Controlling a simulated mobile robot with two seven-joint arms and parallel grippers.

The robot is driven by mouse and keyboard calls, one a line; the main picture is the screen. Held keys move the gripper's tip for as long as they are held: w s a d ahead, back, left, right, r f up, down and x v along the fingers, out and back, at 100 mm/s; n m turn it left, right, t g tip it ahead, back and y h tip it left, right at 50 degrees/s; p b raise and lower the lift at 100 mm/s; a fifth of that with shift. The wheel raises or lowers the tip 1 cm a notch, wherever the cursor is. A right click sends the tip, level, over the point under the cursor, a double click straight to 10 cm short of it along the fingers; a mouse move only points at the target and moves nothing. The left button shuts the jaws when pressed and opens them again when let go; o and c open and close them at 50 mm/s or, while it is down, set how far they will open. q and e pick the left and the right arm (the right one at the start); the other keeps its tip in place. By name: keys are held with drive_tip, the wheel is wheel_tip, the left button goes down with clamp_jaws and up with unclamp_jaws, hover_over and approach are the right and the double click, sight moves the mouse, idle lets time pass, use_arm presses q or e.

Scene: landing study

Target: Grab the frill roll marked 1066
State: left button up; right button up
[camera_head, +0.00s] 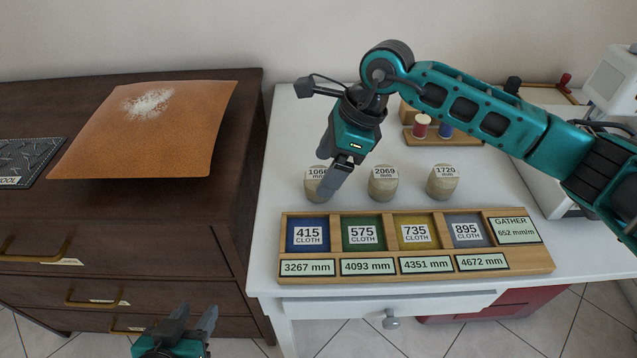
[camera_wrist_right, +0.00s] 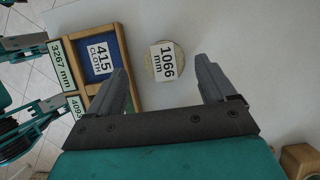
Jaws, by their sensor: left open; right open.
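The frill roll marked 1066 (camera_head: 314,176) is a small beige roll with a white label, standing on the white table at the left of a row of three rolls. In the right wrist view the roll (camera_wrist_right: 165,62) lies ahead of the fingertips, between their lines and apart from them. My right gripper (camera_head: 328,180) is open and empty, just above and beside this roll, and its fingers partly hide it in the head view. The right gripper also shows in the wrist view (camera_wrist_right: 165,78). My left gripper (camera_head: 192,318) is open and empty, low in front of the dark dresser.
Rolls marked 2069 (camera_head: 383,184) and 1720 (camera_head: 442,183) stand to the right. A wooden tray (camera_head: 415,271) with cloth squares and number plates lies in front. A thread stand (camera_head: 452,139) and a white machine (camera_head: 612,85) are behind. A dark dresser (camera_head: 120,221) borders the left.

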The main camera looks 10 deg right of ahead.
drive_tip(key=x, duration=0.4)
drive_tip(key=shift+w+f, duration=0.3)
drive_tip(key=c, duration=1.1)
